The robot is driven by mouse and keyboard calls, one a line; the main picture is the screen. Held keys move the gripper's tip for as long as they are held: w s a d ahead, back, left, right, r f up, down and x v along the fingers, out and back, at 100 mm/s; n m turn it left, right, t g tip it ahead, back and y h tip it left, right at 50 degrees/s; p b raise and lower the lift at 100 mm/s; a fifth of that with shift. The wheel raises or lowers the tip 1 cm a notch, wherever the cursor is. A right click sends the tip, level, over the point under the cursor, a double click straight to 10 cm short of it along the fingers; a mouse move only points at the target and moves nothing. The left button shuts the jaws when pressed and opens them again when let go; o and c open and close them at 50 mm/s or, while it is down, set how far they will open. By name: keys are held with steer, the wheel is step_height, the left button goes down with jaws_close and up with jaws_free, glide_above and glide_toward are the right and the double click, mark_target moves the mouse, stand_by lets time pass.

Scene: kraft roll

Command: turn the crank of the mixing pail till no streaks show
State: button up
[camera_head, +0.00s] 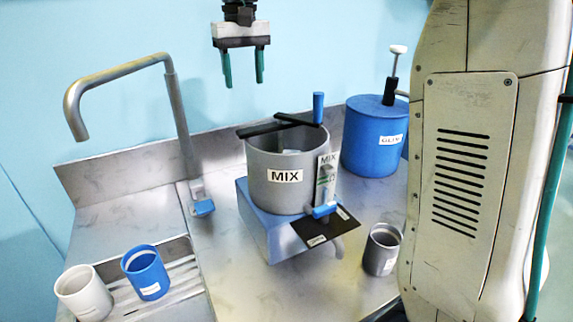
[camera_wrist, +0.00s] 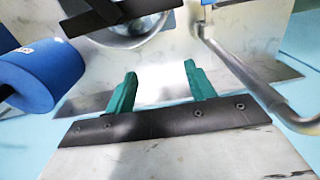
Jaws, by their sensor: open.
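The grey mixing pail (camera_head: 277,196) with a MIX label stands on a blue base (camera_head: 258,228). A black crank bar (camera_head: 262,128) crosses its top, with an upright blue handle (camera_head: 318,108) at the right end. The inside is mostly shaded; whether streaks show I cannot tell. My gripper (camera_head: 244,84) is open and empty, above and behind the pail, apart from the crank. In the wrist view my gripper (camera_wrist: 156,74) has nothing between its fingers. The pail (camera_wrist: 132,36) shows at the top there, partly covered by dark bars.
A blue container with a pump (camera_head: 365,150) stands right of the pail. A tap (camera_head: 178,120) rises at left. A white cup (camera_head: 84,295) and a blue cup (camera_head: 147,275) sit at front left, a grey cup (camera_head: 382,252) at front right. My arm fills the right side.

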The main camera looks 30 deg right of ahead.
steer(key=shift+r, duration=2.85)
steer(key=shift+s, duration=0.15)
steer(key=s+d+f, duration=0.1)
steer(key=s+f, duration=0.2)
steer(key=s, duration=0.7)
steer(key=s+d+f, duration=0.1)
steer(key=s+f, duration=0.2)
steer(key=s, duration=0.6)
steer(key=s+d+f+t, duration=0.1)
steer(key=s+f, duration=1.2)
steer(key=s, duration=0.1)
steer(key=shift+s+f, duration=0.25)
steer(key=shift+s, duration=0.15)
